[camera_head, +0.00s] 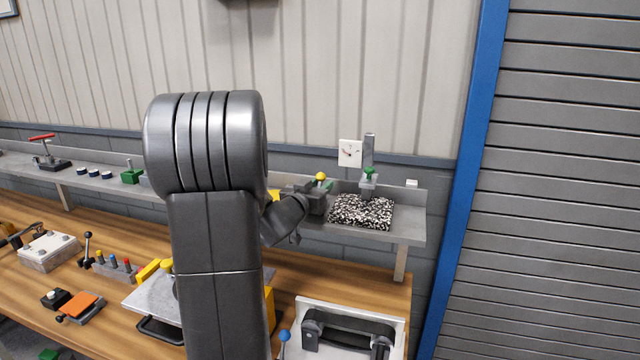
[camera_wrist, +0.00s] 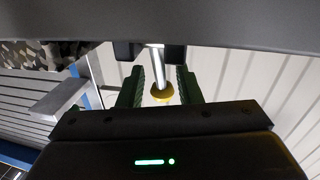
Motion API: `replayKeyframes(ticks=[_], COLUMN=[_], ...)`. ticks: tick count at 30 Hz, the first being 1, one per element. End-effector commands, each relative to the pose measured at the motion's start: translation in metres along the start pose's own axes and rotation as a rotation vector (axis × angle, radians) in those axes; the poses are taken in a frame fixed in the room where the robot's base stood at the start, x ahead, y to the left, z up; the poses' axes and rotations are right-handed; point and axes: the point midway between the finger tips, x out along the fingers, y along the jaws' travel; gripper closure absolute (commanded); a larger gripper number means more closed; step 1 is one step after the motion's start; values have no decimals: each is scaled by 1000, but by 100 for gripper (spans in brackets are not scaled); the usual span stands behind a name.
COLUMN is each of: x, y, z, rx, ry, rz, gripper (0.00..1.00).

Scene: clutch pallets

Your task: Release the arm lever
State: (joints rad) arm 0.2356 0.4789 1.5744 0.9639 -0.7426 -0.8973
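A lever with a yellow knob (camera_head: 320,176) stands at the right end of the back shelf; that it is the arm lever is not certain. In the wrist view the yellow knob (camera_wrist: 162,94) sits on a silver rod. My gripper (camera_head: 324,185) is at this knob, with its dark green fingers on either side of it. In the wrist view my gripper (camera_wrist: 161,86) has a narrow gap between fingers and knob, so it looks open around it. The lever's base is mostly hidden by my gripper in the head view.
A speckled block or mat (camera_head: 362,212) lies on the shelf right of my gripper, with a green-topped post (camera_head: 369,176) behind. A white gauge (camera_head: 349,153) is on the wall.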

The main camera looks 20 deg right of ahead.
Motion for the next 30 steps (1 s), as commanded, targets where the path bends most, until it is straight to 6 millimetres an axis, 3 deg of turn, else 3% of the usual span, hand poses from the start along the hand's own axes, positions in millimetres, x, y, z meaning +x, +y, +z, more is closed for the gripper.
replayKeyframes(ticks=[11,16,30], x=[6,6,5], y=[0,0,0], z=[0,0,0], rx=[0,0,5], ry=[0,0,31], rz=[0,0,2], gripper=[69,100,100])
